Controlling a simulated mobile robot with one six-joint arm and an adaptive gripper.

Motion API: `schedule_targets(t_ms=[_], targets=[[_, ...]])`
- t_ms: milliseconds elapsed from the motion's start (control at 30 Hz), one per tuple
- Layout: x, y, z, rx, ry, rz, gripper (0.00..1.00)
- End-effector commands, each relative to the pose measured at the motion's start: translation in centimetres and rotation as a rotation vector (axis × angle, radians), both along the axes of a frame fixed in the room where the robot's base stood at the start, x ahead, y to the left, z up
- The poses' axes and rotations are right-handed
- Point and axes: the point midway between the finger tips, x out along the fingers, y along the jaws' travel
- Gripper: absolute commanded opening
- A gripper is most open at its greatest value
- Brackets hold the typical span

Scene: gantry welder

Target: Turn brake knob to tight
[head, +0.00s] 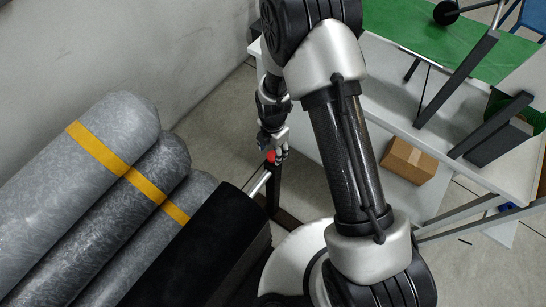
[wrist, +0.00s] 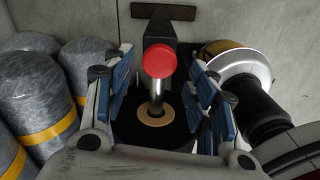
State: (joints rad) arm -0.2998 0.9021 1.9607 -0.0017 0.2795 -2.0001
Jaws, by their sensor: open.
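The brake knob looks like a red ball (wrist: 159,61) on a silver stem, rising from a gold ring (wrist: 156,117) on a black mount. In the head view the red ball (head: 271,156) is small and partly covered by my gripper (head: 276,148). My gripper (wrist: 160,72) is open, with its blue-padded fingers on the left and right of the knob in the wrist view. I see gaps between the pads and the ball. Whether any finger touches the stem, I cannot tell.
Grey cylinders with yellow bands (head: 125,171) lie to the left, near the wall. A black box-like part (head: 215,245) is beside them. A white table with a green top (head: 470,45) and a cardboard box (head: 408,160) are to the right. Floor shows behind the knob.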

Motion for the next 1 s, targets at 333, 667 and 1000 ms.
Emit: schedule_targets(t_ms=[333, 667, 1000], targets=[[0.1, 0.0, -4.8, 0.000, -0.001, 0.000, 0.52], [0.1, 0.0, -5.0, 0.000, -0.001, -0.001, 0.52], [0.1, 0.0, -5.0, 0.000, -0.001, -0.001, 0.31]])
